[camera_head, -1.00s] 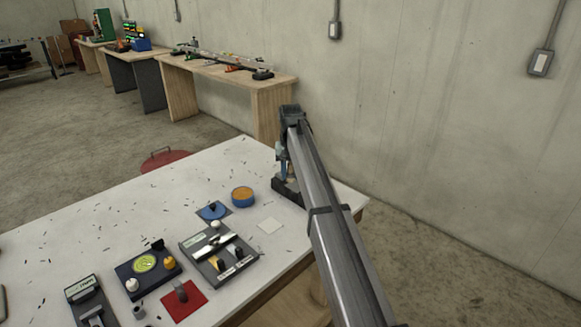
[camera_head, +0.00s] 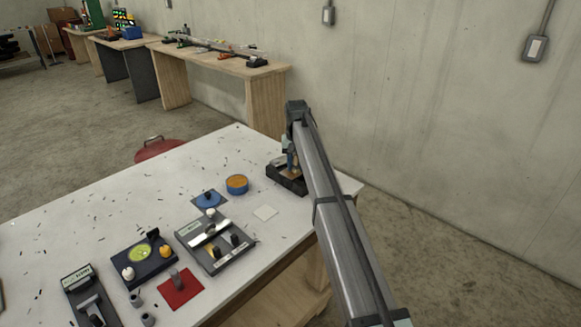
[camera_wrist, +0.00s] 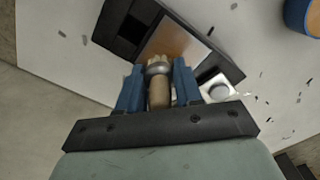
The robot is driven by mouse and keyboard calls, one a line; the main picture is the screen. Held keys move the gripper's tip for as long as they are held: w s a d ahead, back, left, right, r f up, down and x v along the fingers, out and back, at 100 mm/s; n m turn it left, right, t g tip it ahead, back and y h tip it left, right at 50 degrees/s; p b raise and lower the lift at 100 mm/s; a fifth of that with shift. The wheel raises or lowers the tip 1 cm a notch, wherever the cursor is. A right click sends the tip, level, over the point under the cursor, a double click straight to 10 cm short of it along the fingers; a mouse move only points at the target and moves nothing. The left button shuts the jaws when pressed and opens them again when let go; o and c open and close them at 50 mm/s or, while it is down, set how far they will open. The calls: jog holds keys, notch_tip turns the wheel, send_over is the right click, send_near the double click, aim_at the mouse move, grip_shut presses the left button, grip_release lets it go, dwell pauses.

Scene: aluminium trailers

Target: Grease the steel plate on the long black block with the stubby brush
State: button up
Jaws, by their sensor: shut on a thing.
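My gripper (camera_wrist: 158,84) is shut on the stubby brush (camera_wrist: 159,92), which has a pale wooden handle and a metal collar. The brush's bristle end points at the steel plate (camera_wrist: 182,45), a square sheet looking brownish to grey, on the long black block (camera_wrist: 112,32). The bristles overlap the near edge of the plate in the wrist view; I cannot tell whether they touch it. In the head view my gripper (camera_head: 291,161) is over the black block (camera_head: 285,187) at the table's right end, and my arm hides part of it.
A blue round tub with orange contents (camera_head: 237,184) stands left of the block; its side shows in the wrist view (camera_wrist: 300,18). A blue disc (camera_head: 207,199), a pale square (camera_head: 265,212), a grey fixture (camera_head: 213,256) and a red mat (camera_head: 180,292) lie nearer. The concrete wall is behind.

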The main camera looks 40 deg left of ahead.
jog(key=shift+w, duration=0.9)
jog(key=shift+s, duration=3.55)
jog(key=shift+a, duration=0.35)
jog(key=shift+w+a, duration=0.15)
jog(key=shift+w, duration=3.25)
jog(key=shift+s, duration=3.55)
notch_tip(320, 180, up, 2)
jog(key=shift+w+r, duration=0.15)
jog(key=shift+r, duration=0.1)
notch_tip(320, 180, up, 6)
send_over(284, 176)
jog(key=shift+f, duration=0.15)
